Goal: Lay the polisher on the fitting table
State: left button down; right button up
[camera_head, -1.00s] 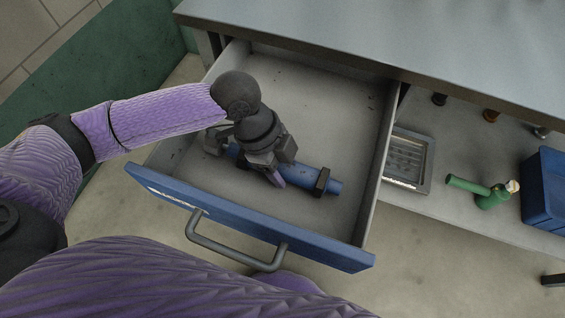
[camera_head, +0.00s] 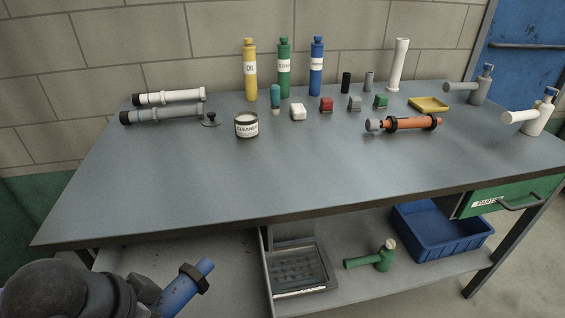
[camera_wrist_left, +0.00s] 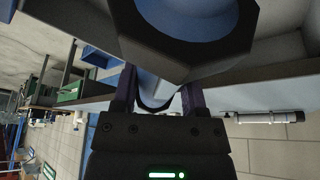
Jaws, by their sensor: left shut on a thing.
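The polisher, which I take to be the blue tube with a black collar (camera_head: 183,290), is at the lower left of the head view. My left gripper (camera_wrist_left: 161,98) is shut on it, with purple fingers on both sides of it in the left wrist view. The polisher is tilted, its blue end pointing up and right, below the front edge of the fitting table (camera_head: 230,185). My left forearm hides its other end. The fitting table has a grey top with a wide bare area at the front and left. My right gripper is not in view.
Grey tubes (camera_head: 165,115), a cleaner tin (camera_head: 246,125), bottles (camera_head: 250,70) and an orange tool (camera_head: 405,124) stand or lie toward the table's back. Below are a grey tray (camera_head: 300,268), a green tool (camera_head: 372,257) and a blue bin (camera_head: 440,232).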

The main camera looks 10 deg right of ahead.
aim_at(285, 165)
jog(key=i+l, duration=0.25)
jog(key=l, duration=0.15)
jog(key=i+l, duration=0.45)
jog(key=l, duration=0.3)
